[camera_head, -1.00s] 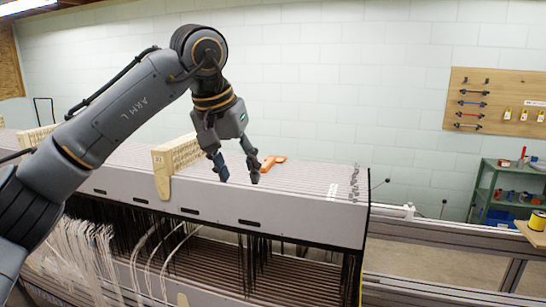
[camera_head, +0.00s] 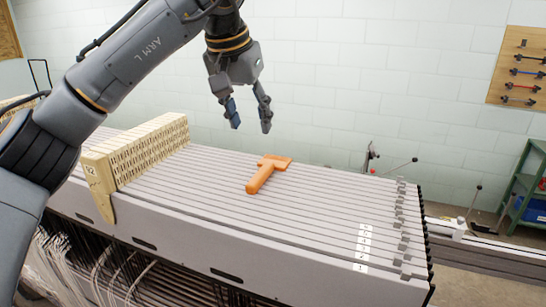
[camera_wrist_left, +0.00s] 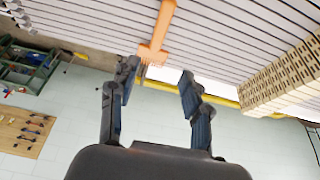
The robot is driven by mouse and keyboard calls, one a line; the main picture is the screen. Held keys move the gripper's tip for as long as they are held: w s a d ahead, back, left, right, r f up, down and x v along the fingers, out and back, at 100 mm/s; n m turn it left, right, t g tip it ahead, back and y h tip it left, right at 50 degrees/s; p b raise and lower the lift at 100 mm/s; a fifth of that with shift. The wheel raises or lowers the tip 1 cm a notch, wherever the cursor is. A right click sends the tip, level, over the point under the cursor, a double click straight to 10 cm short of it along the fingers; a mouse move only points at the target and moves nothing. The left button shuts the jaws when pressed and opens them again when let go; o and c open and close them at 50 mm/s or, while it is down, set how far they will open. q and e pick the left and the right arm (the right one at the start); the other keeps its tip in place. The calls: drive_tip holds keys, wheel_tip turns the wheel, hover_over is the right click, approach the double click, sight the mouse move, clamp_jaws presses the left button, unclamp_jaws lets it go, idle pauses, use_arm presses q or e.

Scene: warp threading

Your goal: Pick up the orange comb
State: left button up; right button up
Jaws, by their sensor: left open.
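The orange comb (camera_head: 266,173) lies on the slatted grey top of the loom (camera_head: 330,215), its handle toward the front and its wide end toward the back. My left gripper (camera_head: 250,128) is open and empty, with its fingers pointing down above and behind the comb, apart from it. In the left wrist view the comb (camera_wrist_left: 157,35) shows at the top, just beyond the gap between the open fingers (camera_wrist_left: 157,82). My right gripper is not in view.
A beige perforated block (camera_head: 140,150) stands on the loom top to the left of the comb. A green shelf (camera_head: 525,190) and a wooden tool board (camera_head: 520,70) are at the right.

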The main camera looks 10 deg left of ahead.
sight(264, 168)
use_arm(q)
drive_tip(key=x, duration=0.1)
drive_tip(key=p+x, duration=0.1)
drive_tip(key=x, duration=0.2)
drive_tip(key=shift+s+d+f, duration=0.1)
drive_tip(key=shift+s+f, duration=0.1)
drive_tip(key=shift+f, duration=0.1)
drive_tip(key=p+x, duration=0.1)
drive_tip(key=x, duration=0.1)
drive_tip(key=p+x, duration=0.1)
drive_tip(key=x, duration=0.1)
drive_tip(key=shift+w+d+f, duration=0.15)
drive_tip(key=shift+w, duration=0.2)
drive_tip(key=p+x, duration=0.2)
drive_tip(key=x, duration=0.1)
drive_tip(key=shift+w+d+f, duration=0.1)
drive_tip(key=shift+w+d, duration=0.05)
drive_tip(key=shift+w+f, duration=0.2)
drive_tip(key=shift+f, duration=0.25)
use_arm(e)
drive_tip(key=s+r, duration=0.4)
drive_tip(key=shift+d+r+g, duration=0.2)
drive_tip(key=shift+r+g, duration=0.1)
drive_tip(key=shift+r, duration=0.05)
use_arm(q)
drive_tip(key=shift+f, duration=0.25)
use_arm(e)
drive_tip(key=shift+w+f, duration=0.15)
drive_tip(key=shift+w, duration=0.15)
